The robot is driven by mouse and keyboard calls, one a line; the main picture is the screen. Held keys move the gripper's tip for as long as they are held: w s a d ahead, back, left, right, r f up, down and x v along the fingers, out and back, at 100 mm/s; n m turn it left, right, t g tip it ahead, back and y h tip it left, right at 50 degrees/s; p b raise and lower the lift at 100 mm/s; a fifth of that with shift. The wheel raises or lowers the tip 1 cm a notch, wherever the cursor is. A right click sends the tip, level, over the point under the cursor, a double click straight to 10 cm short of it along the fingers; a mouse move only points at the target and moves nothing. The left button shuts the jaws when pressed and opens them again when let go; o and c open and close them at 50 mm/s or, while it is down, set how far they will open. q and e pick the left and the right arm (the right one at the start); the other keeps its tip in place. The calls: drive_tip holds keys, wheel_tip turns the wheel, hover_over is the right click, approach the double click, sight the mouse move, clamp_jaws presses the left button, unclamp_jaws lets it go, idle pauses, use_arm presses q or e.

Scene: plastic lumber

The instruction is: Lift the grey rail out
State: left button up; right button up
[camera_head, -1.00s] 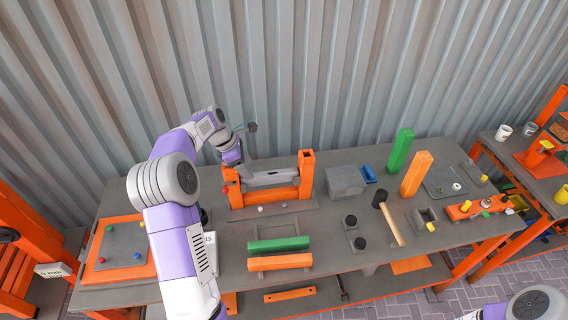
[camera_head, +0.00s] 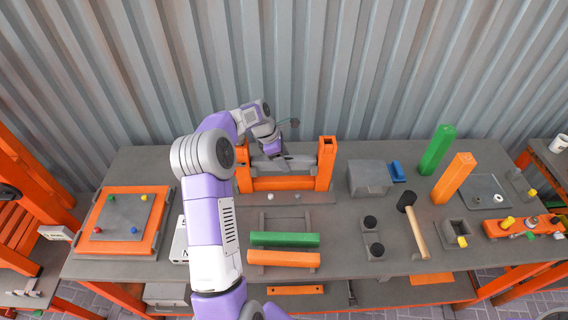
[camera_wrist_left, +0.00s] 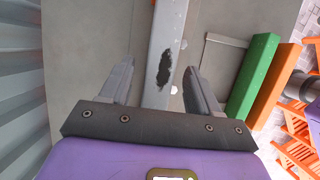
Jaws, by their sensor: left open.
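The grey rail (camera_head: 298,163) lies level across the orange frame (camera_head: 284,184), between its two upright posts. In the left wrist view the grey rail (camera_wrist_left: 166,30) runs lengthwise between my fingers and carries a dark worn patch. My left gripper (camera_head: 275,156) is over the left and middle part of the rail. In the left wrist view this gripper (camera_wrist_left: 158,75) is open, one finger on each side of the rail, with gaps showing. I cannot tell how far the tips reach down beside it. My right gripper is out of view.
A green bar (camera_head: 284,239) and an orange bar (camera_head: 284,258) lie in front of the frame. A grey block (camera_head: 369,177) is to its right, then a mallet (camera_head: 415,228) and upright green (camera_head: 437,150) and orange (camera_head: 453,178) posts. An orange-rimmed board (camera_head: 158,220) is at left.

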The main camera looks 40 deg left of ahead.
use_arm(q)
drive_tip(key=shift+x, duration=1.05)
drive_tip(key=shift+c, duration=0.2)
drive_tip(key=shift+w, duration=0.1)
clamp_jaws()
drive_tip(key=shift+r, duration=0.1)
